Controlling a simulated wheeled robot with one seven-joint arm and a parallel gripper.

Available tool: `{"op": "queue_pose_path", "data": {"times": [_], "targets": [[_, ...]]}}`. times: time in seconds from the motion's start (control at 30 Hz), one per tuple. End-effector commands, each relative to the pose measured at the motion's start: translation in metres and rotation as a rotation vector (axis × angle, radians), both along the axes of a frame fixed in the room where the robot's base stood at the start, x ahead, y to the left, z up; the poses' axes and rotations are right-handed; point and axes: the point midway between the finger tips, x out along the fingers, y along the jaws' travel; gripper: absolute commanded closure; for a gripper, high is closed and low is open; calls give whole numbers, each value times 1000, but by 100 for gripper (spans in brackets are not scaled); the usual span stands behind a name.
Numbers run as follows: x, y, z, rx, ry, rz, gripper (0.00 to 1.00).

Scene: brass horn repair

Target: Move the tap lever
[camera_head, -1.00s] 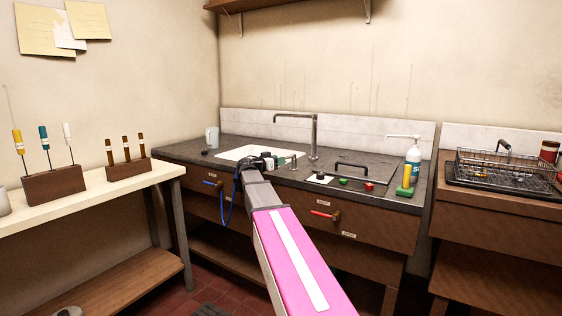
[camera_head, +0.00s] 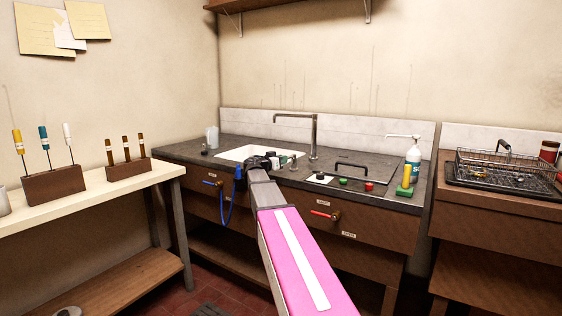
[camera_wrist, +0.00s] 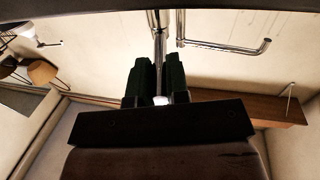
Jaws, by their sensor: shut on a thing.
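The grey tap (camera_head: 315,137) stands behind the white sink, its spout pointing left. In the wrist view its bent spout (camera_wrist: 225,48) shows at the upper right. My gripper (camera_head: 283,160) is at the sink's right front edge, in front of the tap. In the wrist view the dark green fingers of my gripper (camera_wrist: 159,82) are shut on a slim chrome rod, the tap lever (camera_wrist: 158,50). The lever's pale end shows between the fingers. In the head view a small upright piece of the lever (camera_head: 293,160) shows just right of the gripper.
The white sink (camera_head: 240,154) is left of the gripper. A dark lid with a black handle (camera_head: 351,165), green and red items, and a soap bottle (camera_head: 413,160) stand to the right. A clear jug (camera_head: 213,137) stands at the counter's left. A blue hose hangs at the front.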

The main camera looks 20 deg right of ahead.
Motion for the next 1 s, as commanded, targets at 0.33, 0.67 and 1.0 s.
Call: {"op": "queue_pose_path", "data": {"times": [0.33, 0.67, 1.0], "targets": [[-22, -13, -1, 2, 1, 247, 100], [-26, -19, 0, 2, 0, 375, 100], [-26, -19, 0, 1, 0, 377, 68]]}}
